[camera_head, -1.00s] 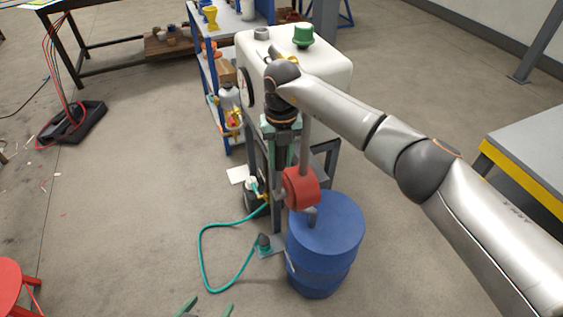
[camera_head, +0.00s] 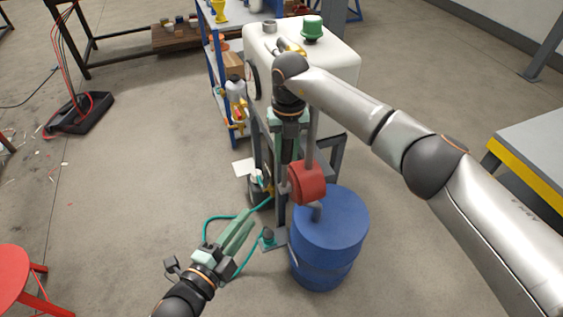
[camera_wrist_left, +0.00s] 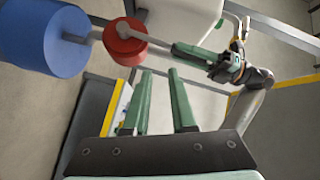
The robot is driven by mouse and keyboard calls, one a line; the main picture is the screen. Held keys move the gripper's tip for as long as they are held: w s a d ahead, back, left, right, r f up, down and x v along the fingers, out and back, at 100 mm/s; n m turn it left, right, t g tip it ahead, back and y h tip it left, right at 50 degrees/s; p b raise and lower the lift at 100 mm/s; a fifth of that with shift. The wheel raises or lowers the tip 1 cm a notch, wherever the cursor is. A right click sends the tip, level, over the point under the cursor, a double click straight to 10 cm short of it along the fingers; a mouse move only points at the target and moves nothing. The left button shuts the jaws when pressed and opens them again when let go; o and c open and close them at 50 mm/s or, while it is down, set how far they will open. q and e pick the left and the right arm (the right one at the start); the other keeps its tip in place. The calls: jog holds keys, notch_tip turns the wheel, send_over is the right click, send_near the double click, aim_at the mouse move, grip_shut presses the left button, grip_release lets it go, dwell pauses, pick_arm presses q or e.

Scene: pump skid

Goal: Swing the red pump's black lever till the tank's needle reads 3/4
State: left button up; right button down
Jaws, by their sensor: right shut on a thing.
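The red pump (camera_head: 307,183) sits above a blue drum (camera_head: 330,225); both also show in the left wrist view, the pump (camera_wrist_left: 126,42) and the drum (camera_wrist_left: 52,38). My right gripper (camera_head: 289,128) points down above the pump. In the left wrist view its green jaws (camera_wrist_left: 203,54) are shut on the dark lever (camera_wrist_left: 180,47). The white tank (camera_head: 335,70) stands behind. Its round gauge (camera_head: 252,80) is seen edge-on and the needle cannot be read. My left gripper (camera_head: 241,225) is open and empty, low and left of the pump; its two fingers (camera_wrist_left: 160,75) stand apart.
A teal hose (camera_head: 215,220) curls on the floor behind my left gripper. A red stool (camera_head: 15,275) stands at lower left, and a yellow-edged grey platform (camera_head: 535,150) at right. A blue rack (camera_head: 212,75) stands beside the tank.

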pick_arm(q)
jog(key=d+r+m+h, duration=0.1)
jog(key=m, duration=0.1)
jog(key=r+m+h, duration=0.1)
jog(key=m, duration=0.1)
jog(key=d+r+m, duration=0.1)
jog(key=r+m, duration=0.1)
jog(key=shift+d+h, duration=0.35)
jog(key=shift+h, duration=0.05)
grip_shut()
jog(key=w+a+x, duration=0.1)
jog(key=a+x, duration=0.1)
jog(key=x, duration=1.1)
jog(key=shift+w+r, duration=0.35)
jog(key=shift+a, duration=0.1)
